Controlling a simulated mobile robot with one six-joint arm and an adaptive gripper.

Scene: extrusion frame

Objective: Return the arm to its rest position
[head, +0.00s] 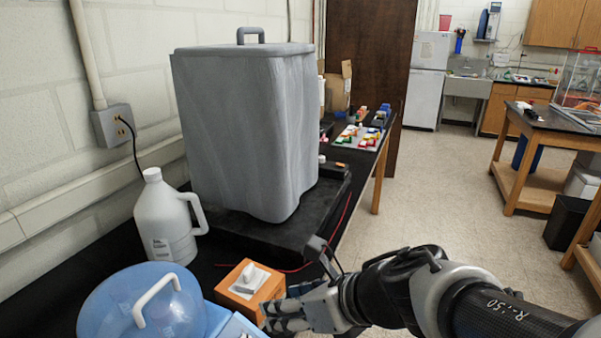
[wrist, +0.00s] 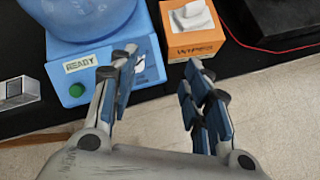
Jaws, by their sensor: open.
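My gripper (head: 287,310) is at the bottom middle of the head view, at the front edge of the black bench, with my arm reaching in from the right. In the wrist view my gripper (wrist: 157,88) is open, its two fingers apart with nothing between them. The orange wipes box (head: 249,285) is just left of the fingers in the head view and beyond them in the wrist view (wrist: 193,27). The blue device (wrist: 72,97) with a "READY" label is beyond the left finger. I cannot tell whether a fingertip touches it.
A translucent blue lidded vessel (head: 142,305) sits on the device. A white jug (head: 168,222) and a large grey lidded bin (head: 246,135) stand behind. A red cable (head: 343,213) runs along the bench. Open floor (head: 440,195) lies to the right.

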